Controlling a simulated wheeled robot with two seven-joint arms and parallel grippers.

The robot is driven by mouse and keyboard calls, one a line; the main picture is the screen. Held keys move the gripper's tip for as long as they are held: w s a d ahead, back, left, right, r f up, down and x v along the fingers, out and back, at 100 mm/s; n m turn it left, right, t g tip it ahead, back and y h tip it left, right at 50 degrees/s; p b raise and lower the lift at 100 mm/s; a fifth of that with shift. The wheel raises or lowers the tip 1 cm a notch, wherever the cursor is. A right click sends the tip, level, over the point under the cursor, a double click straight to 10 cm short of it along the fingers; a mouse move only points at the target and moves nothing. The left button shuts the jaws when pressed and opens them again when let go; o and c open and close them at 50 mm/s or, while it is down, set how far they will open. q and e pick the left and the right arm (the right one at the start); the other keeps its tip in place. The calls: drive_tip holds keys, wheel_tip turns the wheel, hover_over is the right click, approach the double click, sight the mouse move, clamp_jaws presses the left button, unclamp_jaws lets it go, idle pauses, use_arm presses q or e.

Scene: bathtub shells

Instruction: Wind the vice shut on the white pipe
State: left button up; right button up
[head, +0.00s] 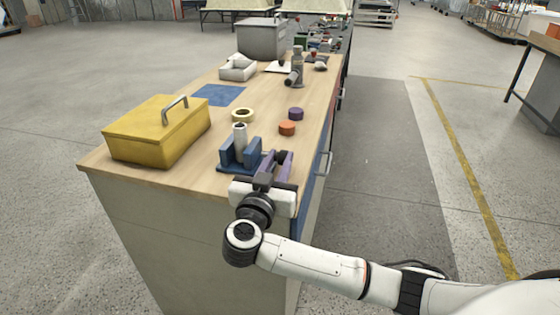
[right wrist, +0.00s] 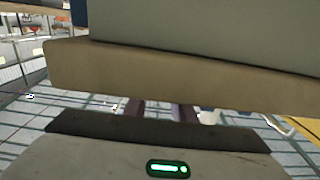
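The blue vice (head: 226,155) stands on the near part of the wooden workbench. The white pipe (head: 240,136) stands upright between its jaws; I cannot tell whether both jaws touch it. A dark round knob (head: 282,155) shows at the vice's right side. My right gripper (head: 280,157) is at the bench's right edge, its purple fingers apart on either side of the knob. I cannot tell whether they press on it. In the right wrist view the fingers are mostly hidden. My left gripper is in neither view.
A yellow toolbox (head: 150,138) is left of the vice. A tape roll (head: 243,115), an orange disc (head: 287,128) and a purple disc (head: 296,113) lie behind it. A blue mat (head: 218,95), grey bin (head: 262,40) and tools are farther back.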

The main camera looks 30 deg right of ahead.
drive_tip(key=shift+s+d+r+p, duration=0.1)
drive_tip(key=shift+s+d+p, duration=0.1)
drive_tip(key=shift+p, duration=0.65)
drive_tip(key=g+y+p, duration=0.1)
drive_tip(key=p, duration=0.2)
drive_tip(key=g+y+p, duration=0.1)
drive_tip(key=p, duration=0.2)
drive_tip(key=shift+r+g+y, duration=0.3)
drive_tip(key=shift+d+y+p, duration=0.1)
drive_tip(key=shift+y+p, duration=0.2)
drive_tip(key=shift+p, duration=0.05)
drive_tip(key=shift+w+f+g+y, duration=0.1)
drive_tip(key=shift+g+y, duration=0.2)
drive_tip(key=shift+g, duration=0.2)
drive_tip(key=g+y, duration=0.2)
drive_tip(key=y, duration=0.1)
drive_tip(key=shift+w+d+r, duration=0.2)
drive_tip(key=g+y, duration=0.3)
drive_tip(key=shift+w+d+r, duration=0.2)
drive_tip(key=shift+d, duration=0.05)
drive_tip(key=g+y, duration=0.3)
drive_tip(key=shift+w+d+y, duration=0.25)
drive_tip(key=shift+d+y, duration=0.05)
drive_tip(key=shift+y, duration=0.1)
drive_tip(key=shift+d+g+y, duration=0.15)
drive_tip(key=shift+g+y, duration=0.45)
drive_tip(key=shift+g, duration=0.1)
